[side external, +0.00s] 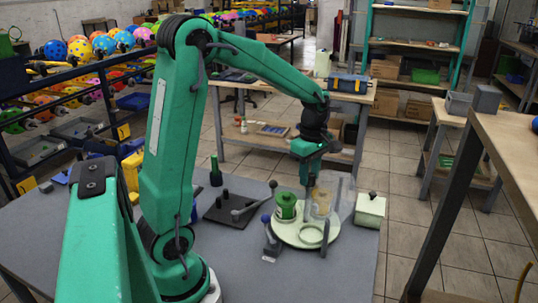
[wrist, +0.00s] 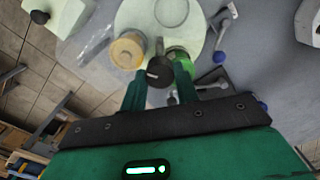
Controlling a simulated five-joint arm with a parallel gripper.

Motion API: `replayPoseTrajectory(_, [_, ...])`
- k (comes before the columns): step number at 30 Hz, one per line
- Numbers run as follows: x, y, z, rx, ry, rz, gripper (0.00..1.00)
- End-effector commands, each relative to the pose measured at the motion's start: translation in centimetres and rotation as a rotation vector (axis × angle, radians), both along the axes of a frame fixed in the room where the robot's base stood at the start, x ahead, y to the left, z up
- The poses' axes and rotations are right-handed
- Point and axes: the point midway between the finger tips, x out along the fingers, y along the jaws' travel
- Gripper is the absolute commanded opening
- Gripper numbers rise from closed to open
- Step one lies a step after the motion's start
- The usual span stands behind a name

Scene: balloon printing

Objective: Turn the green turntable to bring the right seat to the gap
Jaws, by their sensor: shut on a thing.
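The turntable is a pale green disc (side external: 300,236) on the grey table, and it also shows in the wrist view (wrist: 140,14). A green round piece (side external: 286,206) and a tan cylinder (side external: 321,203) stand on it. In the wrist view the tan cylinder (wrist: 127,51) is left and the green piece (wrist: 181,56) right. My gripper (wrist: 160,82) is shut on a dark round knob (wrist: 160,70) between them. In the side view my gripper (side external: 308,178) is above the disc's far side; the knob is hidden there. I cannot tell which seat faces the gap.
A blue-knobbed post (side external: 268,235) stands at the disc's left edge. A dark plate with pegs (side external: 226,212) lies further left. A pale green box with a knob (side external: 370,210) stands right. A clear upright panel (side external: 341,190) is close behind the disc. The front table area is clear.

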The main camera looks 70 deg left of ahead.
Motion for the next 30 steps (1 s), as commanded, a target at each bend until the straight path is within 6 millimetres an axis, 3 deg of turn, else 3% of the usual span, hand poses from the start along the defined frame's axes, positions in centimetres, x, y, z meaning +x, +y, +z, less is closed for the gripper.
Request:
replayPoseTrajectory(14, [0.02,0.01,0.19,0.001,-0.002,0.011,0.0])
replayPoseTrajectory(15, [0.02,0.01,0.19,0.001,-0.002,0.011,0.34])
replayPoseTrajectory(18, [0.01,0.0,0.15,0.001,-0.002,0.01,0.52])
replayPoseTrajectory(30, [0.02,0.01,0.35,0.0,-0.001,0.01,0.52])
